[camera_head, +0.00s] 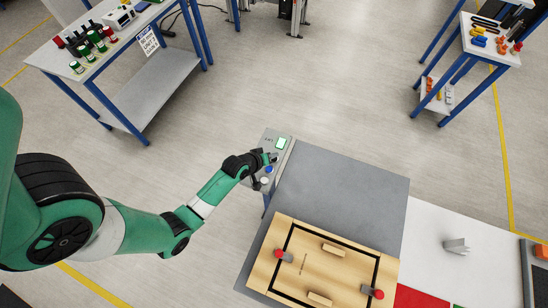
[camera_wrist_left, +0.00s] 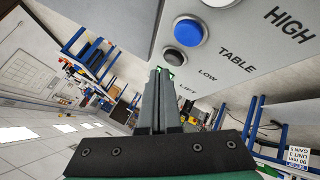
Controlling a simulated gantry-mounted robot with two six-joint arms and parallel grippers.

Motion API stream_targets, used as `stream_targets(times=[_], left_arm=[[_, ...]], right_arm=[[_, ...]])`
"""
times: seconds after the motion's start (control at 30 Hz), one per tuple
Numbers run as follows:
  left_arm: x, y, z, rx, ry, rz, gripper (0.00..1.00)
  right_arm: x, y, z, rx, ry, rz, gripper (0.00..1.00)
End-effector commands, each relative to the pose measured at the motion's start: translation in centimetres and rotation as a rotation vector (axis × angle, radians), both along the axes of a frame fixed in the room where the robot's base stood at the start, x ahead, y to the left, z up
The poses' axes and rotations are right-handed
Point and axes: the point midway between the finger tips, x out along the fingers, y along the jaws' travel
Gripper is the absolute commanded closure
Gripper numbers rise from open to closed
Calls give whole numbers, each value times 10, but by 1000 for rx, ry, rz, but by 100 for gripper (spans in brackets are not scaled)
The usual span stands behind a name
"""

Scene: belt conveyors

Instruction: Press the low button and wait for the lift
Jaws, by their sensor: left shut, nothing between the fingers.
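The grey control panel (camera_head: 273,144) stands beside the grey table, with a lit green screen (camera_head: 281,143). In the left wrist view its face carries a blue button (camera_wrist_left: 189,31), a dark button (camera_wrist_left: 174,57) and part of a white one (camera_wrist_left: 217,2). The printed words HIGH, TABLE, LOW and LIFT run beside them; I cannot tell for sure which button LOW marks. My left gripper (camera_head: 272,157) is shut and empty over the panel. In the left wrist view its fingertips (camera_wrist_left: 163,70) are close below the dark button; contact is unclear. My right gripper is out of view.
A grey table (camera_head: 345,185) bears a wooden board (camera_head: 320,268) with red-topped clamps just right of the panel. A white surface (camera_head: 430,230) lies further right. Workbenches (camera_head: 145,30) stand at the back left and back right (camera_head: 490,45).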

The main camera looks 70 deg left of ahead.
Motion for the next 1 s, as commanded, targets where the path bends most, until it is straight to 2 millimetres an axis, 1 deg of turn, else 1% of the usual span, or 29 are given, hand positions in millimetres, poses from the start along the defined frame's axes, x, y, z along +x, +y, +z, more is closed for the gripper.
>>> stream_targets(times=[0.23, 0.47, 1.0], left_arm=[[0, 0, -1, 0, 0, 0, 100], [0, 0, -9, 0, 0, 0, 100], [0, 0, -11, 0, 0, 0, 100]], right_arm=[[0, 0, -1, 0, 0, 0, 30], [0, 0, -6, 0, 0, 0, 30], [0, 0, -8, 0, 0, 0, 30]])
